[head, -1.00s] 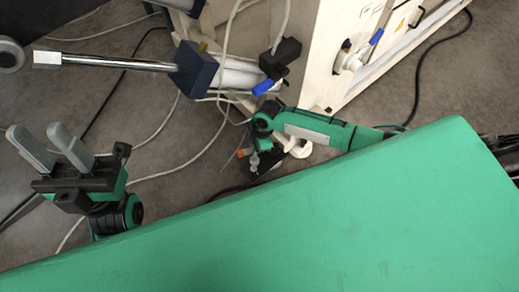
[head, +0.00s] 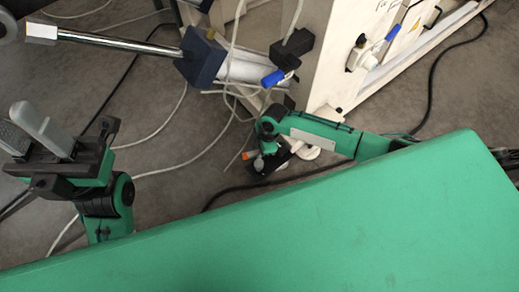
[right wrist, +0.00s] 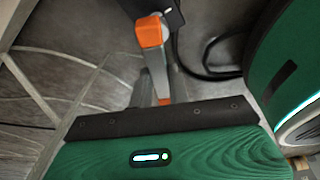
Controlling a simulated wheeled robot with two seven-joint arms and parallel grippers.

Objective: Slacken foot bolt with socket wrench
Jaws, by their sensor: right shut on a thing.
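My right gripper (head: 262,164) is low by the foot of the white machine, its fingers pointing down-left in the head view. In the right wrist view its grey fingers (right wrist: 156,85) are shut on a tool with orange parts (right wrist: 152,32), which I take as the socket wrench. The orange also shows in the head view (head: 250,155). A white round foot (head: 308,151) shows partly behind my right arm. The foot bolt and the wrench's socket end cannot be made out. My left gripper (head: 42,130) is at the left, open and empty, fingers apart.
The white machine frame (head: 345,60) with blue-handled valves (head: 393,28) stands behind my right arm. A chrome shaft (head: 105,42) with a dark blue block (head: 199,58) reaches left. Loose white and black cables (head: 165,165) lie on the grey floor. My green body fills the foreground.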

